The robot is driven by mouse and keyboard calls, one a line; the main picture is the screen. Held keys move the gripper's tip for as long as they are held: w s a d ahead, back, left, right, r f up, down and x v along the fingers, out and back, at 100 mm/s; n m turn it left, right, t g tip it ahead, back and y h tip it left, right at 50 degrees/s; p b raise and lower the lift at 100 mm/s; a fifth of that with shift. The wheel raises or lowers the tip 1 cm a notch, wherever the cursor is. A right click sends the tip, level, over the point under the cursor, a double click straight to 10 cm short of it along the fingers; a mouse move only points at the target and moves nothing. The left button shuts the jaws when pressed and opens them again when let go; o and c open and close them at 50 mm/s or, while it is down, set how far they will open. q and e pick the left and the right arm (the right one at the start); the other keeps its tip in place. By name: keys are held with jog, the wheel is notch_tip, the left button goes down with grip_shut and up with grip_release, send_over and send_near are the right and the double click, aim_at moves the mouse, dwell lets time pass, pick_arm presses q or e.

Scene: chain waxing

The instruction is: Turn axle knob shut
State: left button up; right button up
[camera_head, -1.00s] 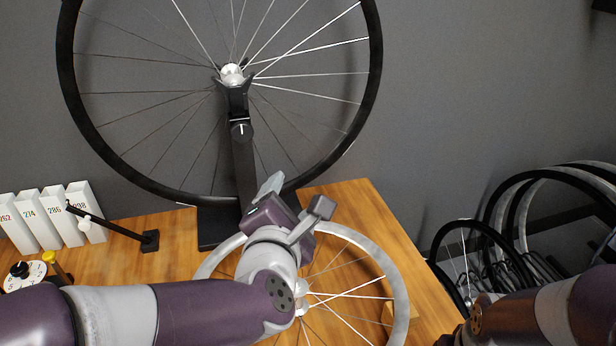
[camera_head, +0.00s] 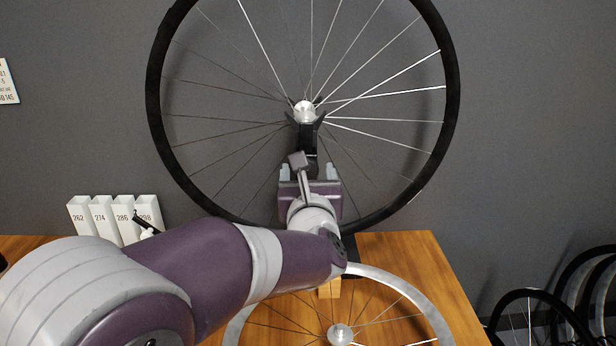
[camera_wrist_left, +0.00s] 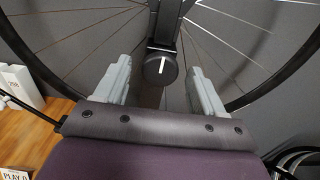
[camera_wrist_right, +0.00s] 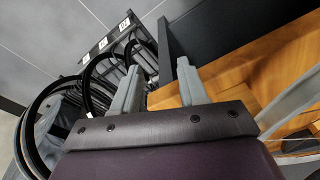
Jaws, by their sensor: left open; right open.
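The axle knob (camera_wrist_left: 160,68) is a round black knob with a white line mark, on the dark upright of the wheel stand, seen in the left wrist view. The line stands close to upright, slightly tilted. My left gripper (camera_wrist_left: 160,85) is open, with one grey finger on each side below the knob and clear gaps to it. In the head view my left gripper (camera_head: 310,172) is in front of the stand and hides the knob. The mounted wheel (camera_head: 452,85) has its silver hub (camera_head: 305,112) in the stand's fork. My right gripper (camera_wrist_right: 160,85) is open and empty.
A second wheel with a grey rim (camera_head: 410,290) lies on the wooden table (camera_head: 445,270). White numbered boxes (camera_head: 103,222) stand at the back left. More wheels hang on a rack (camera_wrist_right: 115,60) beyond the table's right end.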

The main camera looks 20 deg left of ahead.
pick_arm(q)
jog(key=shift+w+a, duration=0.2)
jog(key=shift+w, duration=0.15)
jog(key=c, duration=1)
jog(key=shift+c, duration=0.2)
